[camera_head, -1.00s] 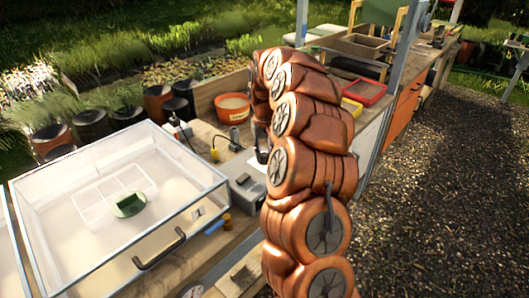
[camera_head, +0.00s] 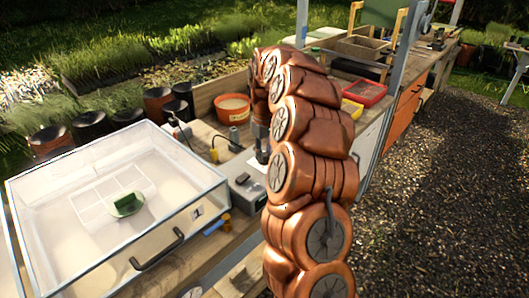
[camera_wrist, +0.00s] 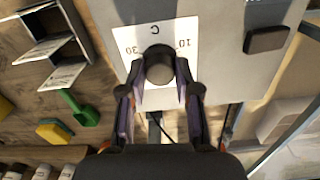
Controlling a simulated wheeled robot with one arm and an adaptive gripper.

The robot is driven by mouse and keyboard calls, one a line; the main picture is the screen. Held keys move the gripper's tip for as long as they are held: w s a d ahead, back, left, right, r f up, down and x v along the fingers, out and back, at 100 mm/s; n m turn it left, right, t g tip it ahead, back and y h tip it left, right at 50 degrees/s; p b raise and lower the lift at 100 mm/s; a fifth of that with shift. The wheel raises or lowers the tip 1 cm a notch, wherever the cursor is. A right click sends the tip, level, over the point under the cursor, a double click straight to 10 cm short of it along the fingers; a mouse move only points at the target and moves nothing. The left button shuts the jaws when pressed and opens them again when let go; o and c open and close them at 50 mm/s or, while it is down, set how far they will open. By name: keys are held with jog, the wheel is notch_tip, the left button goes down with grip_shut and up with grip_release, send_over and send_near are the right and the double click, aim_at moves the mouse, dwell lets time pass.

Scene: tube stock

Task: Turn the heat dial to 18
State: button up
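The heat dial (camera_wrist: 159,64) is a round dark knob on a white scale plate (camera_wrist: 130,35) marked 30, C and 10, seen in the wrist view. The plate is on a grey control box (camera_head: 247,192) beside the clear-lidded propagator in the head view. My gripper (camera_wrist: 160,68) reaches over the dial, one finger on each side of it. The fingers look parted, with narrow gaps beside the knob; contact cannot be made out for certain. The dial's pointer and the number 18 are not readable. In the head view my arm hides part of the box.
A clear-lidded propagator (camera_head: 190,215) with a black handle stands left of the box. An orange pot (camera_head: 232,108) and a yellow-tipped probe (camera_head: 214,155) stand behind. A red tray (camera_head: 364,93) lies farther back.

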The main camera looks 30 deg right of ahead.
aim_at(264, 154)
jog(key=o, duration=0.4)
jog(key=shift+o, duration=0.2)
jog(key=shift+r, duration=0.15)
notch_tip(264, 154, up, 12)
dwell(0.4)
dwell(0.5)
